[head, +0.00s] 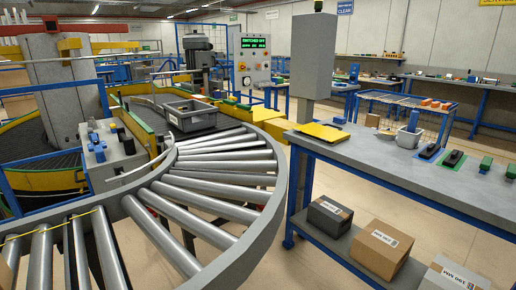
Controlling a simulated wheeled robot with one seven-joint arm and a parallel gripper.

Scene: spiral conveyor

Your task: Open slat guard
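My gripper is not in view. No part here is clearly marked as the slat guard, and I cannot tell for sure which one it is. Yellow side panels (142,131) run along the dark slat conveyor (146,112) behind the curved roller conveyor. A grey tote (192,116) sits where the slat belt meets the rollers. A control panel (251,60) at the back has a green-lit display reading "SWITCHED OFF". Whether any guard is open or shut cannot be told.
The curved roller conveyor (215,180) fills the front left. A grey box with buttons (106,152) stands at its inner side. A blue-legged workbench (372,147) stands right, with cartons (381,249) on its lower shelf. Floor (262,262) shows between them.

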